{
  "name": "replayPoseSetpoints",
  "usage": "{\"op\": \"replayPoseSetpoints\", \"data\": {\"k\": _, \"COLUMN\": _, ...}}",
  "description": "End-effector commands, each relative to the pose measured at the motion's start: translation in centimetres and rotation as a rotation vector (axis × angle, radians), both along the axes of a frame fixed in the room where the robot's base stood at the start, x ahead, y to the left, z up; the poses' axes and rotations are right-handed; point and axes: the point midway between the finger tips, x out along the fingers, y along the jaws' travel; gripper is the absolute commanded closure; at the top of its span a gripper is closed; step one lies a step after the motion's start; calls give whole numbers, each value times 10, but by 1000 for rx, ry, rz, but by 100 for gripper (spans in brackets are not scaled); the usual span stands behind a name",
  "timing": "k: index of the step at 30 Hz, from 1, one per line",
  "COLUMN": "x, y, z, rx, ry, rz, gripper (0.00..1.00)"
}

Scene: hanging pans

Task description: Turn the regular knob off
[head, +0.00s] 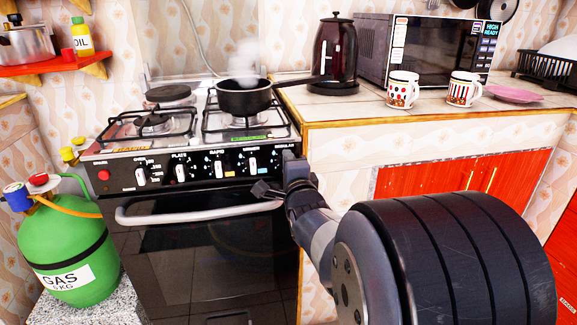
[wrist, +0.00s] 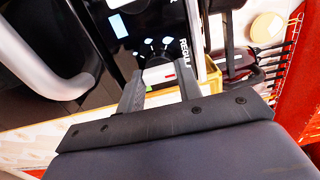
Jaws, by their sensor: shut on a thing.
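The regular knob is at the right end and is hidden behind my gripper (head: 287,162) in the head view. In the wrist view my gripper (wrist: 159,85) has its two fingers on either side of the regular knob (wrist: 158,74), beside the partly visible "REGUL" label. The fingers are shut on that knob, which is mostly hidden between them. The knob's exact angle cannot be told.
A steaming dark pan (head: 246,97) sits on the back right burner. The oven handle (head: 200,214) juts out below the knobs. A green gas bottle (head: 70,245) stands at left. The counter at right holds a kettle (head: 335,55), two mugs and a microwave (head: 430,50).

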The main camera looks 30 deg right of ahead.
Motion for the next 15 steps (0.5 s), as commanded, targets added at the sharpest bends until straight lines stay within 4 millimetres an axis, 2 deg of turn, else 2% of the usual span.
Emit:
{"op": "replayPoseSetpoints", "data": {"k": 11, "x": 0, "y": 0, "z": 0, "rx": 9, "ry": -2, "rz": 0, "gripper": 89}}
{"op": "replayPoseSetpoints", "data": {"k": 12, "x": 0, "y": 0, "z": 0, "rx": 8, "ry": -2, "rz": -1, "gripper": 66}}
{"op": "replayPoseSetpoints", "data": {"k": 15, "x": 0, "y": 0, "z": 0, "rx": 8, "ry": -2, "rz": 0, "gripper": 57}}
